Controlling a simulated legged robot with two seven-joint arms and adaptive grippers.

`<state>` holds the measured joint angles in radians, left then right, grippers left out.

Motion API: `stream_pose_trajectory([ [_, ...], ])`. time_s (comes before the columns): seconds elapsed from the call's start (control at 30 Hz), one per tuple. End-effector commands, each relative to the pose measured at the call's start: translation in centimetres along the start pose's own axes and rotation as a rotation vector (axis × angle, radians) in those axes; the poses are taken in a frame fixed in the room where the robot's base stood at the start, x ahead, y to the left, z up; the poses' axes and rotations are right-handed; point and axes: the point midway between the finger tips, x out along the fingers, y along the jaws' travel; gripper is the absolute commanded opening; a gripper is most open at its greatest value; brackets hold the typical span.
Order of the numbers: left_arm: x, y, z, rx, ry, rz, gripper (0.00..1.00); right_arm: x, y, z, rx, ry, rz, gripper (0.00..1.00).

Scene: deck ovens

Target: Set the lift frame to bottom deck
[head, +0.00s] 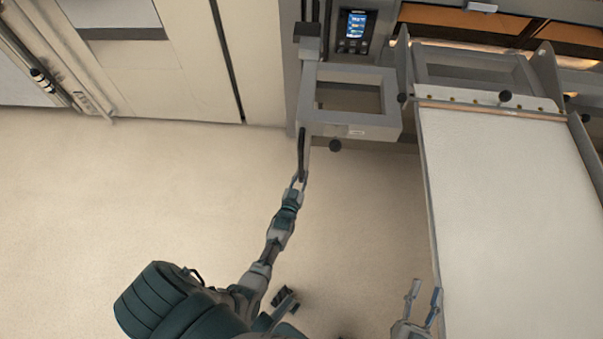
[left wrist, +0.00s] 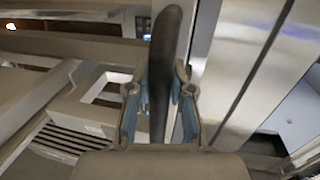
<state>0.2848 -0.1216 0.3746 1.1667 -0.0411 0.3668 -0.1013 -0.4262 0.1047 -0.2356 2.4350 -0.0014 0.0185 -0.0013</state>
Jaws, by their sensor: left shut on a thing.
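The grey lift frame (head: 391,112) stands in front of the oven in the head view, left of the white loader belt. A dark upright handle (head: 301,150) hangs at its left post. My left gripper (head: 298,182) is at the lower end of this handle, shut on it. In the left wrist view the dark handle (left wrist: 163,70) stands between the two blue-lined fingers (left wrist: 160,105). My right gripper (head: 423,298) is at the bottom of the head view, its fingers apart and empty, left of the belt's edge.
The loader with its white belt (head: 510,210) fills the right side. The oven's control panel (head: 355,27) and glowing deck openings (head: 460,18) are at the top. Pale cabinets (head: 170,75) stand at the upper left. The floor (head: 120,200) at left is clear.

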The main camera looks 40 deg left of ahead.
Motion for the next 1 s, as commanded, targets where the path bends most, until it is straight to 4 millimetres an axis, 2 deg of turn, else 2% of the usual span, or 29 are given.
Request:
stream_pose_trajectory([
  [0.2, -0.3, 0.2, -0.5, -0.001, 0.012, 0.000, 0.00, 0.0, 0.0, 0.1, 0.001, -0.003, 0.000, 0.40],
  [0.23, -0.3, 0.2, -0.5, -0.001, 0.012, 0.000, 0.29, 0.0, 0.0, 0.1, 0.002, -0.003, 0.000, 0.40],
  [0.3, -0.2, 0.1, -0.5, 0.000, 0.013, 0.000, 0.46, 0.0, 0.0, 0.1, 0.003, -0.005, -0.001, 0.40],
  [0.67, 0.1, -0.1, -0.8, -0.002, 0.014, -0.001, 0.47, -0.4, 0.0, 0.6, -0.002, -0.025, -0.001, 0.40],
  [0.77, 0.2, -0.1, -2.0, -0.003, 0.018, -0.002, 0.47, -0.1, -0.1, -0.7, -0.004, -0.009, -0.003, 0.40],
  [1.0, 0.2, 0.0, -7.0, -0.004, 0.024, -0.001, 0.47, 1.2, -0.4, -6.0, -0.013, 0.044, -0.008, 0.40],
])
